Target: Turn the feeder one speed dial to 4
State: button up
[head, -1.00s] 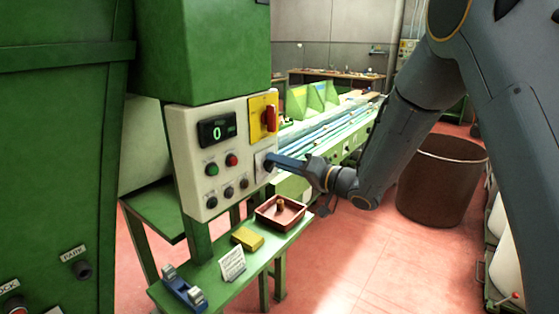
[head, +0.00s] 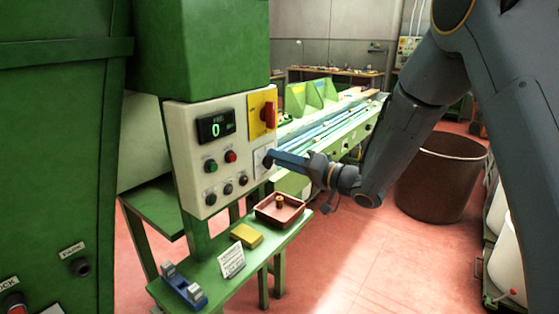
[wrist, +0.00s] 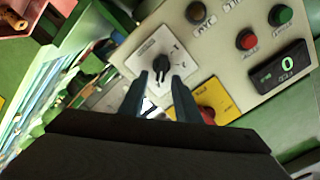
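The speed dial (wrist: 161,64) is a black knob on a white plate with printed numbers, on the cream control panel. Its pointer setting is too small to read surely. My gripper (wrist: 160,78) is open, its two dark fingers pointing at the knob with a gap between the tips. The tips are at or just short of the knob; I cannot tell if they touch it. In the head view, my gripper (head: 268,158) covers most of the dial plate (head: 259,157) at the panel's lower right. The panel display (head: 216,127) reads 0.
A red rotary switch on a yellow plate (head: 257,122) sits right above the dial. Green and red buttons (head: 231,156) and small dark knobs are to its left. Below is a green shelf with a red tray (head: 262,216), a yellow block (head: 246,235) and a card.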

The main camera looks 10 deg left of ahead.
jog(key=b+v, duration=0.2)
jog(key=v, duration=0.5)
jog(key=w+d+f+m+t+h, duration=0.15)
jog(key=d+f+h, duration=0.35)
jog(key=d, duration=0.5)
jog(key=d+f+m+t+h, duration=0.2)
jog(key=d+f+h, duration=0.1)
jog(key=d+h, duration=0.6)
jog(key=s+d+f+g+h, duration=0.1)
jog(key=s+d+f+g, duration=0.1)
jog(key=s, duration=0.6)
jog(key=s+d+f+g, duration=0.2)
jog(key=s+d+g, duration=0.2)
jog(key=s, duration=0.4)
jog(key=s+d+f+g+h, duration=0.1)
jog(key=s+d+f+g, duration=0.1)
jog(key=s+d, duration=0.3)
jog(key=s+g, duration=0.1)
jog(key=s, duration=0.2)
jog(key=shift+s+f+h, duration=0.2)
jog(key=shift+s+h, duration=0.1)
jog(key=shift+s, duration=0.05)
